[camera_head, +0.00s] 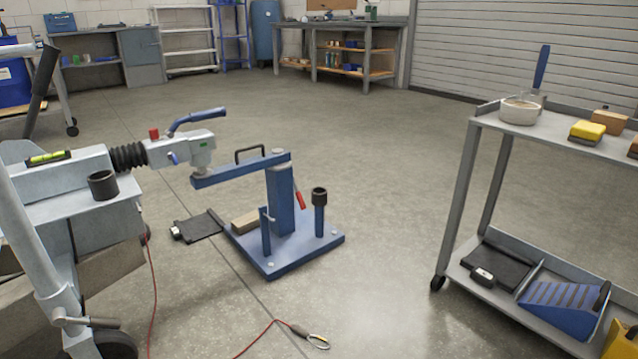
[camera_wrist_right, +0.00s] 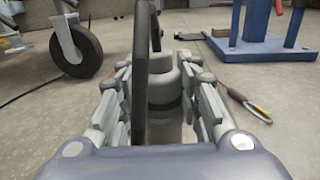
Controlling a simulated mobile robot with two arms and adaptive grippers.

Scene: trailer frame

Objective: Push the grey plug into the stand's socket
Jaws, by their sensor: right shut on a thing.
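In the right wrist view, a grey cylindrical plug (camera_wrist_right: 162,85) with a dark band stands between the fingers of my right gripper (camera_wrist_right: 163,98), which is shut on it. A black curved piece, perhaps its cable, runs up in front of it. In the head view, the blue stand (camera_head: 283,205) is on the floor; its black socket (camera_head: 319,197) tops a short post at the right of the base. In the wrist view the stand's base (camera_wrist_right: 262,50) shows at the upper right, apart from the plug; its socket is out of frame. Neither gripper shows in the head view.
The trailer frame (camera_head: 60,185) with a black cup (camera_head: 102,184) is at the left; its wheel (camera_wrist_right: 75,47) shows in the wrist view. A red cable with a metal clip (camera_head: 318,341) lies on the floor. A grey cart (camera_head: 470,150) stands at the right.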

